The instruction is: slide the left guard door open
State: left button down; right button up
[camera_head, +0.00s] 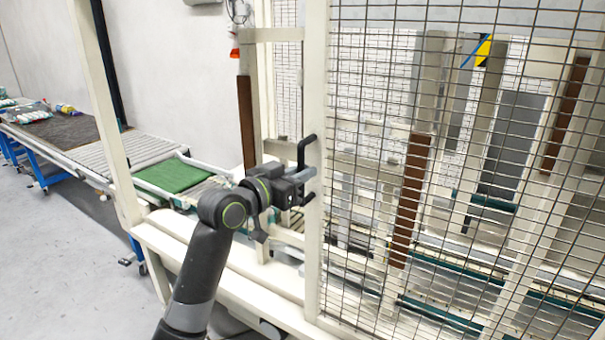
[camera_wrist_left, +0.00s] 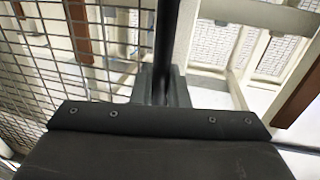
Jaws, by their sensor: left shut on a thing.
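The left guard door is a cream frame with dark wire mesh (camera_head: 372,110), filling the right half of the head view. Its left upright carries a black bar handle (camera_head: 301,150). My left gripper (camera_head: 306,174) is shut on the handle, at the upright's left side. In the left wrist view the dark handle (camera_wrist_left: 166,40) runs up from between the gripper fingers (camera_wrist_left: 160,88), with the mesh (camera_wrist_left: 40,60) to its left. An open gap shows left of the door's upright in the head view. My right gripper is not in view.
A cream post (camera_head: 103,110) stands left of the gap, and a cream lower rail (camera_head: 215,262) runs below my arm. A conveyor with a green belt (camera_head: 170,175) and rollers leads off to the left. Grey floor (camera_head: 60,270) is clear at lower left.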

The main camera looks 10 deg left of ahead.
pick_arm(q)
jog(key=shift+r, duration=0.1)
jog(key=c, duration=1.5)
grip_release()
jog(key=shift+s, duration=0.1)
jog(key=shift+b+v, duration=2.05)
jog(key=shift+v, duration=6.5)
jog(key=shift+a, duration=0.1)
